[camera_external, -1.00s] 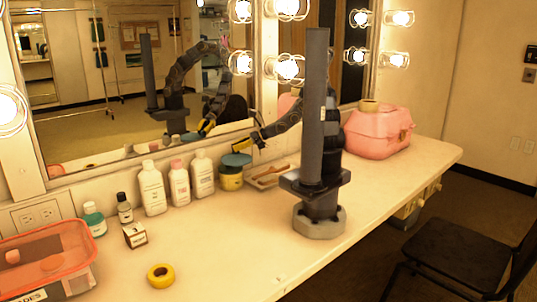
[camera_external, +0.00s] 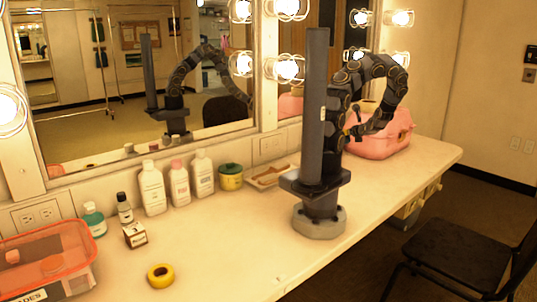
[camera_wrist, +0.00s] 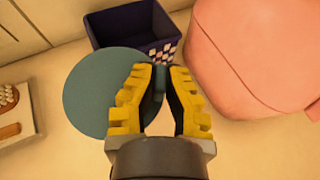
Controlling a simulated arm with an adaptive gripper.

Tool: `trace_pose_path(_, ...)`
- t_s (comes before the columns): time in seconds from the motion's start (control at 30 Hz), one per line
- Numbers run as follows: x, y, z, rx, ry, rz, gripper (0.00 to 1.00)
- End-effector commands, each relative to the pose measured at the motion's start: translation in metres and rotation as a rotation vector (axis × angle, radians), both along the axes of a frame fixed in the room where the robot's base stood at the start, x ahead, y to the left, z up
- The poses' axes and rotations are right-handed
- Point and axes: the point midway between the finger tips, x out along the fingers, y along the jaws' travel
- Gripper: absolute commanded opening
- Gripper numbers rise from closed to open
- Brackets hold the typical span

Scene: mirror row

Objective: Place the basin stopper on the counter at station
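The basin stopper, a flat teal disc (camera_wrist: 105,95) with a small raised tab, is in the wrist view, left of and beyond my fingertips. My gripper (camera_wrist: 158,80) has its yellow fingers closed together at the tips on that tab. The disc seems to be held above the pale counter (camera_wrist: 240,150), but I cannot tell its exact height. In the external view my gripper (camera_external: 354,131) hangs behind my arm's column, just left of the pink case (camera_external: 383,141); the disc is mostly hidden there.
A dark purple bin (camera_wrist: 128,30) with a checkered side stands just beyond the disc. The pink case (camera_wrist: 260,50) is close on the right. A tray with a brush (camera_wrist: 15,120) lies left.

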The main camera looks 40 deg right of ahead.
Motion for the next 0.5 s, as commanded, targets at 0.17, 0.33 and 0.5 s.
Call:
trace_pose_path(0.17,-0.045,-0.024,-0.018,0.007,0.000,-0.185,0.00)
trace_pose_path(0.33,-0.063,-0.031,-0.031,0.001,0.003,-0.267,0.00)
trace_pose_path(0.5,-0.065,-0.031,-0.051,0.002,0.006,-0.273,0.00)
